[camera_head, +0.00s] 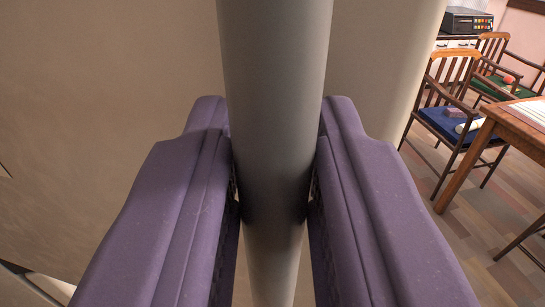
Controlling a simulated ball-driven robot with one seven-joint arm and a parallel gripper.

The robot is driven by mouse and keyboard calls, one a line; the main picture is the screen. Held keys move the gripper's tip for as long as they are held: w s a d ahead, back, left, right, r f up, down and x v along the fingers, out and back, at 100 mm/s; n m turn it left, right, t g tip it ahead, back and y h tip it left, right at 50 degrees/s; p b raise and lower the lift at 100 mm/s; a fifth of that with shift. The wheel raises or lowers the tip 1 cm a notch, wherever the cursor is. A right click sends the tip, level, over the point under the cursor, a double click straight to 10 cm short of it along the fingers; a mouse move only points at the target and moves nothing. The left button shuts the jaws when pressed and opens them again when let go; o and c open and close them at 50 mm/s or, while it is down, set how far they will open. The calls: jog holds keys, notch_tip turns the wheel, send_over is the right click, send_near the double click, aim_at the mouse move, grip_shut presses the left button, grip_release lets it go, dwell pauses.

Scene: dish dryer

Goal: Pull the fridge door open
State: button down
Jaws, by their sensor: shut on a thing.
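My gripper (275,165) has two purple fingers, one on each side of a thick grey upright bar, the fridge handle (275,70). The fingers are shut on this handle, and it runs from the top edge down between them. Behind it is the beige face of the fridge door (120,60), which fills the left and middle of the view. A rounded beige edge (385,60) shows to the right of the handle. Whether the door stands ajar cannot be told from this view.
At the right stand a wooden table (520,115) and wooden chairs, one with a blue seat (445,124) and one with a green seat. A dark appliance (466,21) sits on a white cabinet behind. Patterned floor (425,225) shows at the lower right.

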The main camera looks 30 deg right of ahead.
jog(key=shift+a, duration=0.1)
dwell(0.3)
jog(key=c, duration=1.1)
grip_release()
jog(key=p+v, duration=0.1)
jog(key=v, duration=0.6)
jog(key=shift+s+a+p, duration=0.15)
jog(key=shift+s+p, duration=0.2)
jog(key=shift+s, duration=0.05)
